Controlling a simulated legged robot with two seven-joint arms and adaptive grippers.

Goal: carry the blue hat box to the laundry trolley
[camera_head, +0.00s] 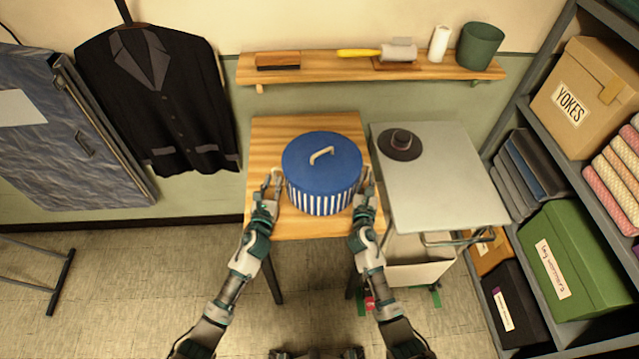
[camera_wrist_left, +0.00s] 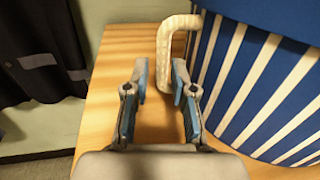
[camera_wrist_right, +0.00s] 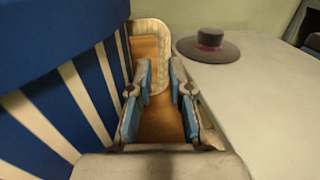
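The blue hat box (camera_head: 321,172), with white stripes, a blue lid and a pale lid handle, stands upright on the wooden table (camera_head: 285,130). It has a pale loop handle on each side. My left gripper (camera_head: 268,183) is open at the left side handle (camera_wrist_left: 166,45), which shows between and just beyond its fingertips (camera_wrist_left: 160,80). My right gripper (camera_head: 365,185) is open at the right side handle (camera_wrist_right: 152,30); its fingertips (camera_wrist_right: 160,72) are apart with the loop between or just beyond them. What seems to be the laundry trolley (camera_head: 440,180), grey-topped with a pale bin below, stands right of the table.
A dark brimmed hat (camera_head: 401,143) lies on the grey top's back left; its front is clear. A wall shelf (camera_head: 330,69) runs behind. Shelving with boxes (camera_head: 572,262) stands right. A dark jacket (camera_head: 160,100) and garment bag (camera_head: 60,130) hang left.

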